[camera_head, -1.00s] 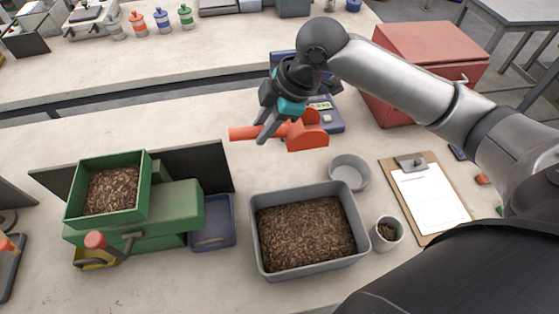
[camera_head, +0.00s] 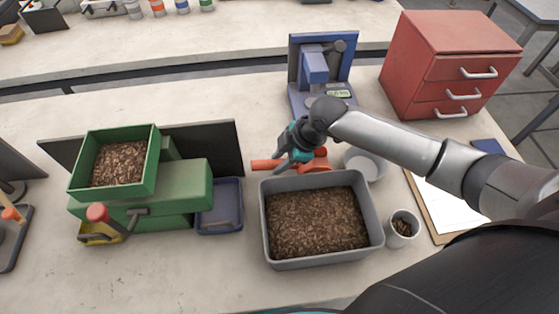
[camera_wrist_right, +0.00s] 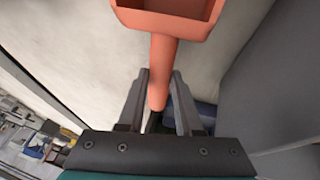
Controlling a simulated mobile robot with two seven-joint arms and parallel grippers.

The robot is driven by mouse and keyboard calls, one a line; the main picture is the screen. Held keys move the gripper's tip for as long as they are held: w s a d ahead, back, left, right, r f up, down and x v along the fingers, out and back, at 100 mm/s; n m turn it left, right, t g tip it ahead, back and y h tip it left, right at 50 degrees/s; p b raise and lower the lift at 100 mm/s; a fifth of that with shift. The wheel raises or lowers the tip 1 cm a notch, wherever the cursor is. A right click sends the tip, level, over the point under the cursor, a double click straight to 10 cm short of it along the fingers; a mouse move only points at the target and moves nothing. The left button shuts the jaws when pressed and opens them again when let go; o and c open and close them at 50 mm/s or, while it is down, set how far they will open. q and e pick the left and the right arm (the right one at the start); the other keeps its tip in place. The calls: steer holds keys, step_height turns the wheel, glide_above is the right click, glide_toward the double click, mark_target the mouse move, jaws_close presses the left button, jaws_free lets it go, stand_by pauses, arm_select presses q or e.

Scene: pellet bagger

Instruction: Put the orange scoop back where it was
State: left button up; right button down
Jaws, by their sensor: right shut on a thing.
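My right gripper (camera_head: 287,163) is shut on the handle of the orange scoop (camera_head: 263,165). The scoop is just behind the back rim of the grey tub (camera_head: 375,215) of brown pellets, with its handle pointing left. Part of its bowl is hidden by the gripper. In the right wrist view the scoop (camera_wrist_right: 165,50) runs up from between the fingers (camera_wrist_right: 158,92), bowl at the top edge. I cannot tell whether the scoop touches the table. My left gripper is not in view.
A round grey bowl (camera_head: 366,165) is close right of the scoop. The blue device (camera_head: 313,70) stands behind it, and the red drawer cabinet (camera_head: 455,65) is at back right. The green bagger (camera_head: 178,190) with a dark panel (camera_head: 215,145) is left. A cup (camera_head: 402,229) is right of the tub.

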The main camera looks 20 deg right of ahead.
steer(key=shift+f, duration=0.2)
steer(key=c, duration=0.6)
jaws_free()
steer(key=shift+r, duration=0.1)
steer(key=shift+d+r, duration=0.1)
steer(key=shift+r, duration=0.25)
steer(key=p+v, duration=0.2)
steer(key=v, duration=0.9)
steer(key=shift+s+r, duration=0.1)
steer(key=shift+r, duration=0.05)
